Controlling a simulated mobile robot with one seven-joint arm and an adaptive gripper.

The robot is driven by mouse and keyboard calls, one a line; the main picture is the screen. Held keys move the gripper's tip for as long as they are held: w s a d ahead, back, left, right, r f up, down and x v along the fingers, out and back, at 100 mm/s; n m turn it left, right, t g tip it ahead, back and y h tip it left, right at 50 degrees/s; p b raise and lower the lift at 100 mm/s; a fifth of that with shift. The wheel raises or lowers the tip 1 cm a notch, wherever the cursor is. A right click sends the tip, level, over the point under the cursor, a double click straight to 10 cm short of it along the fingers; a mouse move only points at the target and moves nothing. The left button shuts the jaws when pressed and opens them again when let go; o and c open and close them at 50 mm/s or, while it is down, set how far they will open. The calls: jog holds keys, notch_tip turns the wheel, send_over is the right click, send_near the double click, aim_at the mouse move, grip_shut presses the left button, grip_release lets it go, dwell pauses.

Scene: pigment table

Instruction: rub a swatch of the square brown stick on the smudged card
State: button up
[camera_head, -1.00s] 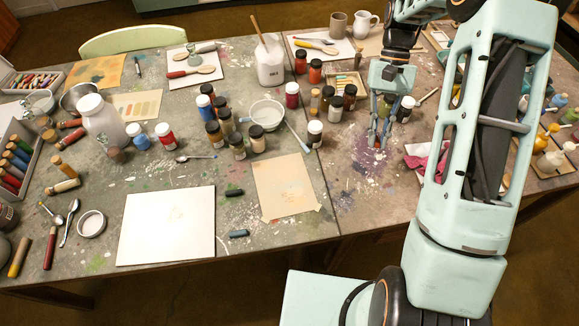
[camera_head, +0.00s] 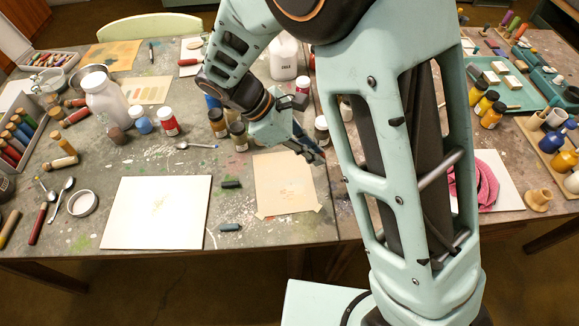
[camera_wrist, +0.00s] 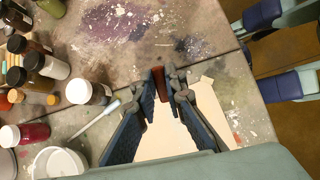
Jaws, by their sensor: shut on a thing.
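My gripper (camera_head: 316,156) is shut on the square brown stick (camera_wrist: 158,80), whose reddish-brown end shows between the fingertips in the wrist view, where my gripper (camera_wrist: 161,88) also shows. In the head view the stick is too small to tell apart from the fingers. I cannot tell whether the stick touches anything.
A white board (camera_head: 155,225) with a faint mark lies left of the card. Two dark sticks (camera_head: 231,184) (camera_head: 231,227) lie between them. Several capped jars (camera_head: 217,123) stand behind the card.

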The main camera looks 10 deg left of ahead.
jog(key=s+a+n+t+y+b, duration=0.1)
jog(key=s+a+n+t+b, duration=0.1)
jog(key=s+a+n+t, duration=0.25)
jog(key=shift+n+g, duration=0.25)
jog(key=shift+n, duration=0.6)
jog(key=f+b, duration=0.2)
jog(key=w+f+b, duration=0.1)
jog(key=f, duration=0.2)
jog(key=f+b, duration=0.2)
jog(key=f, duration=0.1)
jog(key=shift+w+a+f+b, duration=0.1)
jog(key=shift+w+a+b, duration=0.1)
jog(key=shift+b, duration=0.1)
